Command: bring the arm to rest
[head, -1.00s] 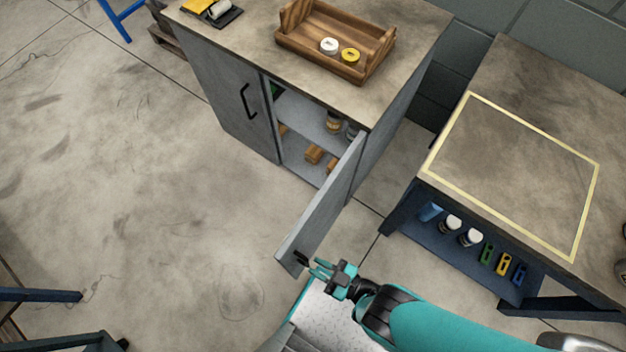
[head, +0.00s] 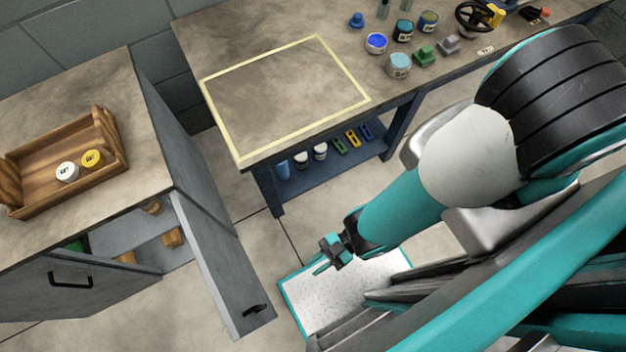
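My gripper (head: 322,262) is at the end of my teal arm, low in the middle of the head view. Its fingers look spread apart with nothing between them. It hangs in front of the workbench, to the right of the open grey cabinet door (head: 222,262). A gap shows between the fingers and the door handle (head: 256,310). The arm reaches in from the right.
The workbench (head: 250,40) has a yellow-outlined area, several jars and a lower shelf (head: 330,170). Floor shows between cabinet and bench.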

